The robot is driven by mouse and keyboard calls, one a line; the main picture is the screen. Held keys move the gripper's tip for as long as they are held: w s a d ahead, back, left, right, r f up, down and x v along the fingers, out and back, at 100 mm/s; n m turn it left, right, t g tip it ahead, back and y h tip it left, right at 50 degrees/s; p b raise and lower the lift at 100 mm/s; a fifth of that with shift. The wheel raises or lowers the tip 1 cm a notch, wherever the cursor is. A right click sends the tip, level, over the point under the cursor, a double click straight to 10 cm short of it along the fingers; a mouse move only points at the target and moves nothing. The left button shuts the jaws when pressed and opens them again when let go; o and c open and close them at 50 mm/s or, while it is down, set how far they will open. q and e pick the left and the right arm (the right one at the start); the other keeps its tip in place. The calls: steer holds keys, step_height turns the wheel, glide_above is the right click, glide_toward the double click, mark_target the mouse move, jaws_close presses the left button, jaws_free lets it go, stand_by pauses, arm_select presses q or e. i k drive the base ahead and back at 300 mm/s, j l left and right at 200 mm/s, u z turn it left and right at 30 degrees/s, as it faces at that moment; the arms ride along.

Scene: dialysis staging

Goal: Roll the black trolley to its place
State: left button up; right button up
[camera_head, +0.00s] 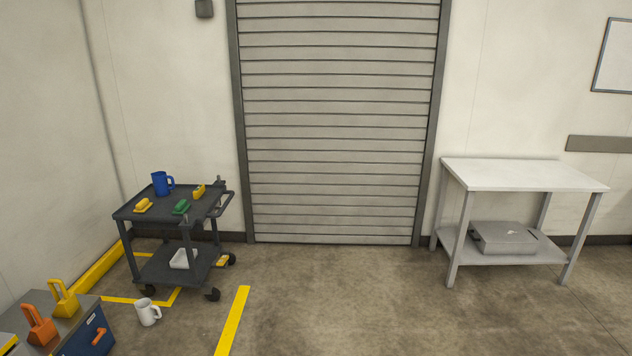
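The black trolley (150,216) stands on the left, near the corner of the walls and left of the shutter. Its handle (222,205) is on its right side. A blue mug (162,184), a yellow item (143,206), a green item (182,207) and another yellow item (199,191) are on its top shelf. A white container (183,258) is on its lower shelf. Yellow floor lines (122,300) show under and around the trolley; whether it stands fully inside them I cannot tell. Neither of my grippers is in view.
A cabinet (88,325) with orange and yellow handled items is at lower left. A yellow stripe (233,320) lies right of the trolley. A white table (525,174) stands at right; the middle floor is clear.

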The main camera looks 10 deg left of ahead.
mark_target(157, 271)
steer(key=i+u, duration=0.2)
steer(key=i, duration=0.8)
steer(key=i+l+u, duration=0.2)
steer(key=i, duration=0.75)
